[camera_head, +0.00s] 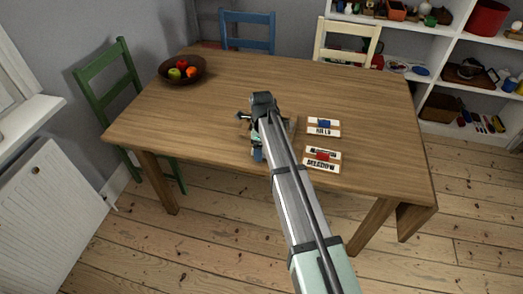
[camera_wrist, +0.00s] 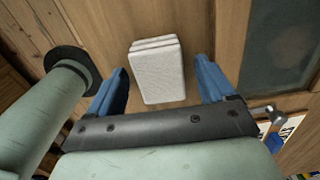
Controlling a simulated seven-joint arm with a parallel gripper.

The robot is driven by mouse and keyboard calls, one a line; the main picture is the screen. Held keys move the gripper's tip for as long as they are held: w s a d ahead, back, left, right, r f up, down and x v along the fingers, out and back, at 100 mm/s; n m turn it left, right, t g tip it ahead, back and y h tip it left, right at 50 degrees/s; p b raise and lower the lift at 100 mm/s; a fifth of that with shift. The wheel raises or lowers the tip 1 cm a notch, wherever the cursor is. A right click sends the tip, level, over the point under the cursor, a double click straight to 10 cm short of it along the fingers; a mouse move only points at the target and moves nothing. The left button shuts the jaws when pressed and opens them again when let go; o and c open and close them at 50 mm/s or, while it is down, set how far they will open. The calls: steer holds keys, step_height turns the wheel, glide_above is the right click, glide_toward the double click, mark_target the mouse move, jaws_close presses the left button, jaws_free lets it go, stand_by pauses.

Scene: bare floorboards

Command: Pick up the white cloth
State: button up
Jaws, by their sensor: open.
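The white cloth (camera_wrist: 157,80) is a folded, layered rectangular stack lying on the wooden table (camera_wrist: 215,20) in the wrist view. My gripper (camera_wrist: 163,78) is open, with one blue finger on each side of the cloth and a visible gap to it on both sides. The fingers do not touch the cloth. In the head view my gripper (camera_head: 257,152) is over the near middle of the table, and my arm hides the cloth there. I cannot tell the exact height of the fingertips above the table.
Two white lettered cards, one with a blue item (camera_head: 324,125) and one with a red item (camera_head: 322,156), lie right of my arm. A dark framed panel (camera_wrist: 280,45) lies right of the cloth. A fruit bowl (camera_head: 182,71) stands far left. Chairs surround the table.

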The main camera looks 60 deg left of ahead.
steer(key=shift+f, duration=0.1)
steer(key=shift+c, duration=0.3)
steer(key=c, duration=1)
step_height(320, 180, up, 10)
stand_by(0.3)
